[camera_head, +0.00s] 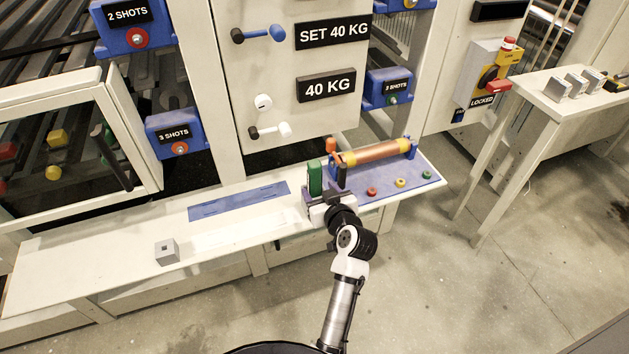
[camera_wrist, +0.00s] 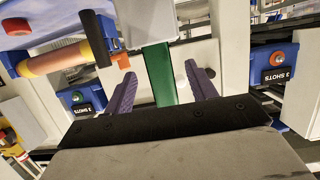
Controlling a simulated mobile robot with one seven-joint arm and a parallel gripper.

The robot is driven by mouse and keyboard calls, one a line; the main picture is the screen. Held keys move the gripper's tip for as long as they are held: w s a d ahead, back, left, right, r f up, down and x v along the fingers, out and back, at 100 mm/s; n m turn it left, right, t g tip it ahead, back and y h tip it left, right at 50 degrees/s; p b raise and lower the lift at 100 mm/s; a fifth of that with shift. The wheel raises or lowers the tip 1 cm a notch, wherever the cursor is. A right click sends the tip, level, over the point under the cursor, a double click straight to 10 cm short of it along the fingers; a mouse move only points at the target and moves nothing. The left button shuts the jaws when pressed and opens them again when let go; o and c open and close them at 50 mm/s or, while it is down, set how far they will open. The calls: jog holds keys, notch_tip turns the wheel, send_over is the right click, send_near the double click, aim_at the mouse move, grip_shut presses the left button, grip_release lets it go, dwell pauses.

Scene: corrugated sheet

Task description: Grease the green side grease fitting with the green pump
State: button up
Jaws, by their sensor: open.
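The green pump (camera_head: 315,178) looks like an upright green block on the bench, at the left end of the blue mat. In the wrist view the green pump (camera_wrist: 159,62) shows between the two purple fingers. My gripper (camera_head: 318,197) is open, with one finger on each side of it in the wrist view (camera_wrist: 161,78); contact cannot be told. A green fitting (camera_head: 393,100) sits on the right blue "3 SHOTS" box (camera_head: 377,92). The wrist view shows a green fitting (camera_wrist: 77,97) on the left box. The pump's lower part is hidden by my gripper.
A copper-orange cylinder (camera_head: 375,152) lies in blue holders on the blue mat (camera_head: 415,170), close beside the pump. Red, yellow and green knobs sit on the mat. A grey cube (camera_head: 166,252) stands on the bench, left. An open-framed guard door (camera_head: 75,140) stands at left.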

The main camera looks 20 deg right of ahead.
aim_at(317, 185)
jog(key=x, duration=0.1)
jog(key=p+x, duration=0.1)
jog(key=x, duration=0.1)
jog(key=shift+w+r, duration=0.2)
jog(key=shift+w, duration=0.15)
jog(key=shift+w+f+p, duration=0.3)
jog(key=shift+w, duration=0.15)
grip_shut()
jog(key=shift+r, duration=0.15)
notch_tip(317, 185, up, 20)
jog(key=b, duration=0.2)
